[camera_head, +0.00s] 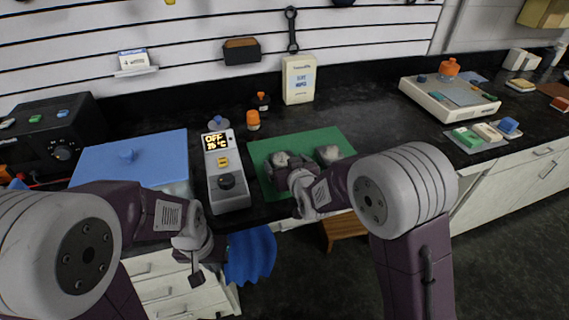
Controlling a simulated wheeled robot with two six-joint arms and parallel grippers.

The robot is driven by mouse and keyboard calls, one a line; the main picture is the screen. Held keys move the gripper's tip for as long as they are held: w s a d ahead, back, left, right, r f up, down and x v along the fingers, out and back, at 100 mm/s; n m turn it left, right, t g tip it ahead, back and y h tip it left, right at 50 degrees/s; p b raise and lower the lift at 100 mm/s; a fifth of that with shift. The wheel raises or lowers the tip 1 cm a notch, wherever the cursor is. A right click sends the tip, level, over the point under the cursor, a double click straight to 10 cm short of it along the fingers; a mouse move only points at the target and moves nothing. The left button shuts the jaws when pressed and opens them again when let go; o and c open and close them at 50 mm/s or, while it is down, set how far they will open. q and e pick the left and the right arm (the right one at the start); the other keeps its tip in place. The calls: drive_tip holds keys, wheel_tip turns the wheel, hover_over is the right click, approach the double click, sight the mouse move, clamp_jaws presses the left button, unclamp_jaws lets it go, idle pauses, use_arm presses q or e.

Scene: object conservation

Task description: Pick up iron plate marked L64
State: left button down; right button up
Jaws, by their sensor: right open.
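A green mat (312,138) lies on the dark counter in the middle of the head view. Two small greyish, lumpy-looking pieces rest on it, one at the left (281,158) and one at the right (328,154). No L64 marking is readable, so I cannot tell whether either is the iron plate. My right gripper (291,170) reaches over the mat beside the left piece. It is open, but its wrist hides part of the fingers and mat. My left gripper (196,276) hangs low in front of the counter, pointing down, and its jaw opening is unclear.
A device with a lit display (228,184) stands left of the mat, beside a blue-topped box (130,155). Orange-capped bottles (253,121) and a white container (299,80) stand behind. A pale device (450,97) and a tray of small blocks (476,146) are at right.

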drive_tip(key=shift+s+r, duration=0.1)
drive_tip(key=c, duration=1.9)
drive_tip(key=shift+r, duration=0.1)
clamp_jaws()
drive_tip(key=shift+r, duration=0.15)
drive_tip(key=r, duration=0.3)
drive_tip(key=r+p, duration=0.1)
drive_tip(key=shift+d+r, duration=0.15)
drive_tip(key=shift+d, duration=0.1)
drive_tip(key=d+r+p, duration=0.1)
drive_tip(key=d+r, duration=0.2)
drive_tip(key=d, duration=0.2)
drive_tip(key=s+d+r+p, duration=0.1)
drive_tip(key=d+r, duration=0.2)
drive_tip(key=d, duration=0.3)
drive_tip(key=shift+r, duration=0.2)
